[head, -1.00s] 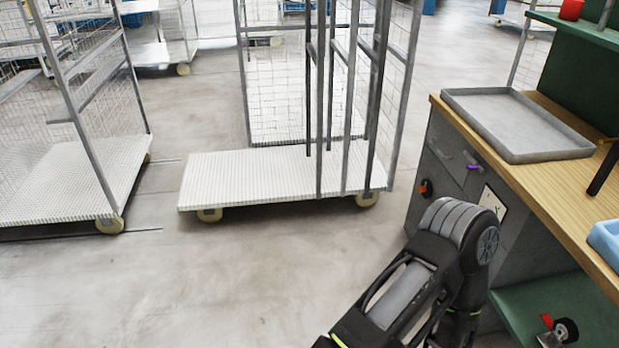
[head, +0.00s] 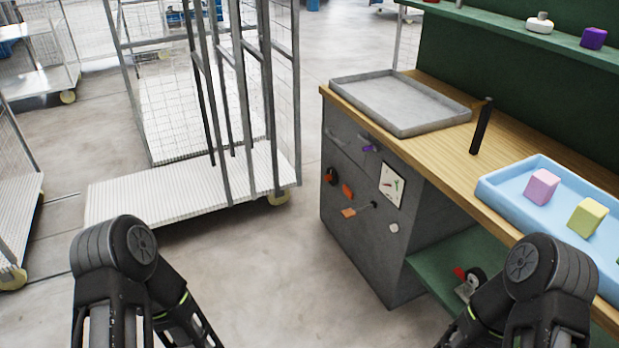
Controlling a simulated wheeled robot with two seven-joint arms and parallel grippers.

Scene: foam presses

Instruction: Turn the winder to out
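A grey cabinet (head: 350,250) under the workbench carries several small fittings on its side. Among them is a crank-like part with an orange piece (head: 348,212) and a thin rod running to a dark knob (head: 374,205); it may be the winder. Near it are a black and orange knob (head: 332,176), an orange block (head: 347,191), a purple piece (head: 369,148), a pale round button (head: 393,228) and a white card (head: 391,185) with green and red marks, too small to read. My two arms show at the bottom left and right; both grippers are out of view.
The wooden bench top (head: 440,95) holds a grey tray (head: 398,100), a black upright post (head: 481,127) and a blue tray (head: 540,215) with coloured blocks. A wheeled mesh cart (head: 120,195) stands left of the cabinet. Floor between them is clear.

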